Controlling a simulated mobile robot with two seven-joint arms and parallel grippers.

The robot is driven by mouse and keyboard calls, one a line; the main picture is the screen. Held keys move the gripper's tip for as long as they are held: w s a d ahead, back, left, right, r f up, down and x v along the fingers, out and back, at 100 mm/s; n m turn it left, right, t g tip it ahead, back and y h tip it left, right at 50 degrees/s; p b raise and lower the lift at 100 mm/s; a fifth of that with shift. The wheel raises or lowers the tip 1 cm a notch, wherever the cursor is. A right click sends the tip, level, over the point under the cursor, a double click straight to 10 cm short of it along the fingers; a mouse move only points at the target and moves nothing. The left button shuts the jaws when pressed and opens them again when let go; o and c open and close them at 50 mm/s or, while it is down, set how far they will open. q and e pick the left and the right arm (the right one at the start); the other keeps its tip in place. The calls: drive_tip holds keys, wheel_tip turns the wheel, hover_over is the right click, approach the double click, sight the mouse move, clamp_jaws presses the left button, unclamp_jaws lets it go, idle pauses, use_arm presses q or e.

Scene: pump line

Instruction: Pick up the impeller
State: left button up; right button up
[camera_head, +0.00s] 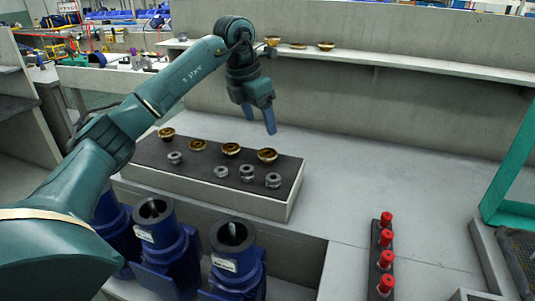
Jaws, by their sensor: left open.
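Several round brass impellers stand in a row on the dark top of a raised block (282,210): one at the left (166,133), one in the middle (231,149) and one at the right (267,155). Several grey nut-like parts (247,173) sit in front of them. My left gripper (259,122) is open and empty, fingers pointing down, above and behind the right-hand impellers and apart from them. My left arm crosses the left of the view. My right gripper is not in view.
Blue pump housings (238,262) with open tops stand in front of the block. A dark strip with several red-capped parts (386,239) lies at the right. More brass parts (326,46) rest on the back shelf (420,68). The grey table (370,165) is clear right of the block.

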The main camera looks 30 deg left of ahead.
use_arm(q)
hover_over(266, 149)
drive_tip(key=s+d, duration=0.1)
drive_tip(key=s, duration=0.2)
drive_tip(key=x, duration=0.2)
drive_tip(key=s+x, duration=0.1)
drive_tip(key=x, duration=0.2)
drive_tip(key=shift+a+f, duration=0.15)
drive_tip(key=shift+f, duration=0.1)
drive_tip(key=x, duration=0.5)
drive_tip(key=shift+a+f, duration=0.1)
drive_tip(key=shift+a, duration=0.15)
drive_tip(key=shift+s, duration=0.1)
drive_tip(key=shift+c, duration=0.2)
drive_tip(key=c, duration=1.2)
